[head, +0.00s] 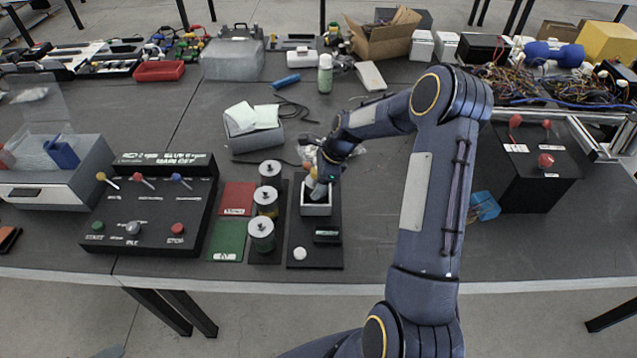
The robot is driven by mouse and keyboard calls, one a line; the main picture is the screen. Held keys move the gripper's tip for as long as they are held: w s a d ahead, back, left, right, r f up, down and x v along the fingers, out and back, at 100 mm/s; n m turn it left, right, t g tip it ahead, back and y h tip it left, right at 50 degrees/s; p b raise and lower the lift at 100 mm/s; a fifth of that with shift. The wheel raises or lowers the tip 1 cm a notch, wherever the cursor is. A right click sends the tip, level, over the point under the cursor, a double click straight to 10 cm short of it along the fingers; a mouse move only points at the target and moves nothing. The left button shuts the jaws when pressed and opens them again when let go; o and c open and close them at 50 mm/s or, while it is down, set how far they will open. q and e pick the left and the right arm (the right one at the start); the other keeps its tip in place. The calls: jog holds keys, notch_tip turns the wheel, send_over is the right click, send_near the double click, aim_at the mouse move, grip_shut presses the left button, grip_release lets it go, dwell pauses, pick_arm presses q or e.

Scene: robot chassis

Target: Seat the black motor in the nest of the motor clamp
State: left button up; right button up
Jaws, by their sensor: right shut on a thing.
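My right gripper (318,184) reaches down from the right, just above a small grey open-topped box (316,210) on a black base plate (316,252). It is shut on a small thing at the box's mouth. The thing is mostly hidden by the fingers and wrist, so I cannot tell whether it is the black motor or whether it touches the box. I cannot clearly make out the motor or the clamp's nest anywhere. My left gripper is not in view.
A black lever panel (150,205) is farther left. A black box with red knobs (530,165) stands at right. The back holds clutter.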

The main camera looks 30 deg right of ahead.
jog(key=shift+w+a, duration=0.1)
jog(key=shift+w, duration=0.2)
jog(key=shift+f, duration=0.15)
jog(key=o, duration=1.7)
jog(key=shift+s, duration=0.25)
jog(key=shift+w, duration=0.1)
